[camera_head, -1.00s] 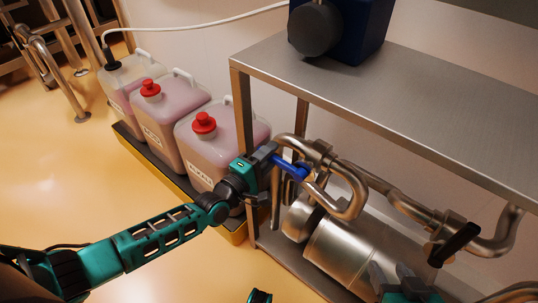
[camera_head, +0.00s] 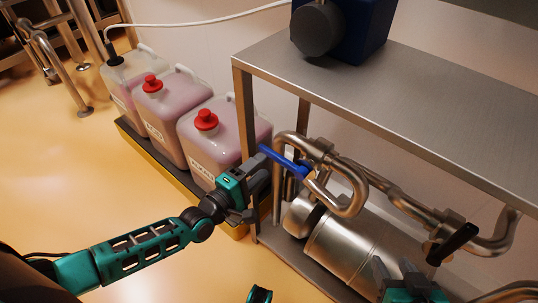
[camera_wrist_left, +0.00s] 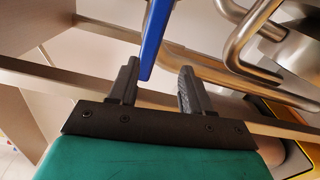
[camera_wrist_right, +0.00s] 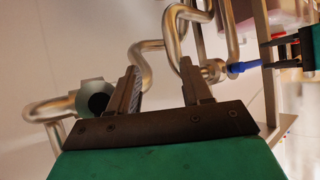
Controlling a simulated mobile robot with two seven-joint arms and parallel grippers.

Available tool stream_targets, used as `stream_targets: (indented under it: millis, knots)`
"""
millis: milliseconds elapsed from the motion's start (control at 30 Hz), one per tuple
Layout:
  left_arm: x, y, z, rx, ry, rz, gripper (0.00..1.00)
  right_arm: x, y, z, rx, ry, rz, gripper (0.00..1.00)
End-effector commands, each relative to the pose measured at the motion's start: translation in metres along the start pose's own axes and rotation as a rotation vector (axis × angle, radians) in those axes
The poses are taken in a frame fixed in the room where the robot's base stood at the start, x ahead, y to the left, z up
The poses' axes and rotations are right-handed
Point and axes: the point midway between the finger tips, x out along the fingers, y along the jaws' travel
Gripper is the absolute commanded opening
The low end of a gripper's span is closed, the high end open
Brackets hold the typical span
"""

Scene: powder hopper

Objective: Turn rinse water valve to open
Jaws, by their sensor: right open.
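A blue valve lever (camera_head: 284,163) sits on the steel pipework (camera_head: 350,200) under the shelf, its free end pointing up and left. My left gripper (camera_head: 260,172) is open just below and left of that end. In the left wrist view the lever (camera_wrist_left: 154,38) comes down from above, its tip near the gap between the open, empty fingers (camera_wrist_left: 158,90). The right wrist view also shows the lever (camera_wrist_right: 243,67) beside the left gripper. My right gripper (camera_head: 398,280) is open and empty (camera_wrist_right: 162,92), near the pipes and below a black handle (camera_head: 453,243).
A steel shelf (camera_head: 420,110) covers the pipes, with a blue machine (camera_head: 355,30) on top. A steel cylinder (camera_head: 345,250) lies below the pipes. Several canisters with red caps (camera_head: 206,119) stand at left.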

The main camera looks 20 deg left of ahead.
Motion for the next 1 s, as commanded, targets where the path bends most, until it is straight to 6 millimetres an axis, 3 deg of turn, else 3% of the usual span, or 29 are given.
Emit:
stream_targets:
  millis: [33,200,400,1000]
  knots:
    - [-0.014,0.001,0.000,0.001,0.000,-0.004,0.49,-0.003,0.001,-0.003,-0.001,-0.002,0.003,0.49]
    - [-0.048,0.003,0.001,0.000,-0.001,0.002,0.49,-0.005,0.003,0.001,-0.003,-0.009,0.008,0.49]
    - [-0.072,0.003,0.001,0.000,-0.001,0.008,0.49,-0.007,0.004,0.001,-0.006,-0.013,0.011,0.49]
    - [-0.077,0.003,0.001,-0.001,-0.002,0.012,0.49,-0.007,0.005,0.003,-0.007,-0.014,0.012,0.49]
